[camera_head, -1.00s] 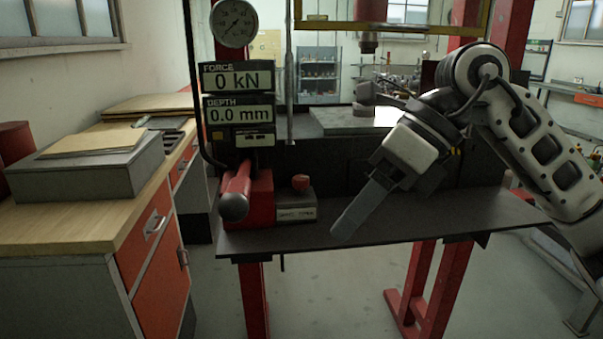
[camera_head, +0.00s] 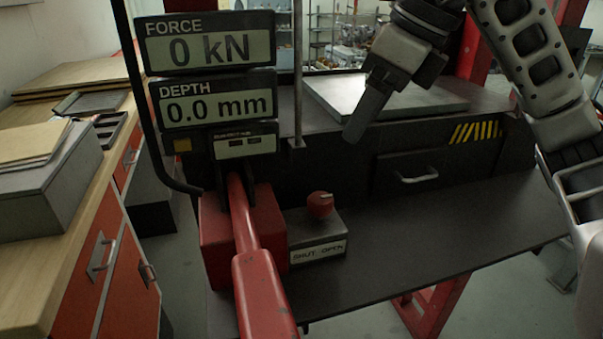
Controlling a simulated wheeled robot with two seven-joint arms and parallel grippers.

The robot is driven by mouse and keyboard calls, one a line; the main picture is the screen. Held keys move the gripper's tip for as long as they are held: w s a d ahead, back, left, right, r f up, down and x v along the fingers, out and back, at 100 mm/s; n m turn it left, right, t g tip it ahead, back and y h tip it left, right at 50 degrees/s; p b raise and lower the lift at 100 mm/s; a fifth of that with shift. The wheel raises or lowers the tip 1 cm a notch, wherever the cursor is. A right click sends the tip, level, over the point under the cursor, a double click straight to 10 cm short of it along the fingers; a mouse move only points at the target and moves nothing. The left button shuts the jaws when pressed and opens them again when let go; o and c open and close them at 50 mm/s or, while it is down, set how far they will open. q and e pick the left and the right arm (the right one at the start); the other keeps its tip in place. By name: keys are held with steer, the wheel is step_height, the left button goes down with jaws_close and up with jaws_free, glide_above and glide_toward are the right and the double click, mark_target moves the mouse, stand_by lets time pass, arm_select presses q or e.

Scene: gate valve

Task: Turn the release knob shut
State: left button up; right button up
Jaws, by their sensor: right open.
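The release knob (camera_head: 320,205) is a small red round knob with a pale mark on it. It sits on a grey box (camera_head: 322,232) with a white label (camera_head: 318,251) reading SHUT on the left and OPEN on the right. My right gripper (camera_head: 354,132) hangs above and a little right of the knob, pointing down-left, well apart from it and empty. Its fingers overlap in this view, so the gap between them hardly shows. My left gripper is out of view.
A red pump block (camera_head: 215,238) with a long red lever (camera_head: 258,280) stands just left of the knob. Displays (camera_head: 214,103) above read 0 kN and 0.0 mm. A thin vertical rod (camera_head: 297,80) stands behind. The black shelf (camera_head: 440,240) is clear to the right.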

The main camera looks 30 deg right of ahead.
mark_target(322, 198)
steer(key=x, duration=1.5)
steer(key=shift+s+f+b, duration=0.15)
steer(key=shift+s+b, duration=0.15)
steer(key=shift+s, duration=0.05)
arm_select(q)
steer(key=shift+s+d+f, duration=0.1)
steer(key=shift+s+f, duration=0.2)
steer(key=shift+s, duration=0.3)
arm_select(e)
steer(key=c, duration=1)
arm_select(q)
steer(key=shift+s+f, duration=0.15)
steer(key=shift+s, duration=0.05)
